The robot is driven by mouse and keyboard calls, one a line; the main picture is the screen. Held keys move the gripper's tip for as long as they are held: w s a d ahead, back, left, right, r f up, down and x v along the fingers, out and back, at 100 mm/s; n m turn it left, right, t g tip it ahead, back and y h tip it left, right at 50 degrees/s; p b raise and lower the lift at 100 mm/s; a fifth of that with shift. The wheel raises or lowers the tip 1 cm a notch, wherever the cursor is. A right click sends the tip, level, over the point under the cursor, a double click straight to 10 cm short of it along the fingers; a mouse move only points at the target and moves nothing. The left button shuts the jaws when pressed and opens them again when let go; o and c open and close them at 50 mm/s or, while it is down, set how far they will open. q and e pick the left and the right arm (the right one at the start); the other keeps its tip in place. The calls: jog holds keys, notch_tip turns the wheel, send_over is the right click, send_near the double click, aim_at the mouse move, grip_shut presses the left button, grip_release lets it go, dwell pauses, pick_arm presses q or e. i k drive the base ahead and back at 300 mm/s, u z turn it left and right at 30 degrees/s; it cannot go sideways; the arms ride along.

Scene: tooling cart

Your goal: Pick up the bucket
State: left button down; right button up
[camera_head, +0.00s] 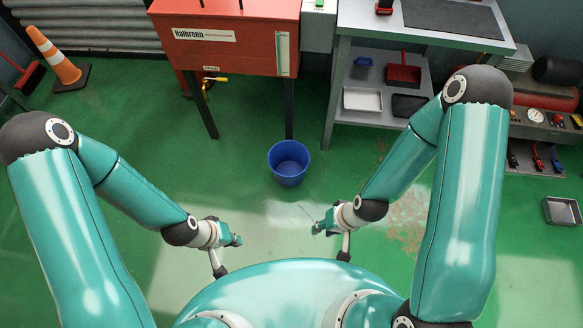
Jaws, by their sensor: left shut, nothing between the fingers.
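A blue bucket (289,178) stands upright on the green floor, in front of the red parts washer and in the middle of the view. Its inside looks empty. My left gripper (238,240) is shut and empty, to the left of the bucket and nearer to me. My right gripper (316,229) is nearer to me than the bucket and a little to its right. Its fingers are small and partly seen, so its opening is unclear. Neither gripper touches the bucket.
The red cabinet (238,60) on dark legs stands behind the bucket. A grey workbench (425,35) with trays on its shelf is at back right. A traffic cone (55,57) is at far left. A small metal tray (561,211) lies at right. Floor around the bucket is clear.

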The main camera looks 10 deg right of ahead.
aim_at(289, 162)
jog(key=z, duration=0.05)
jog(key=i, duration=0.9)
jog(key=u, duration=0.1)
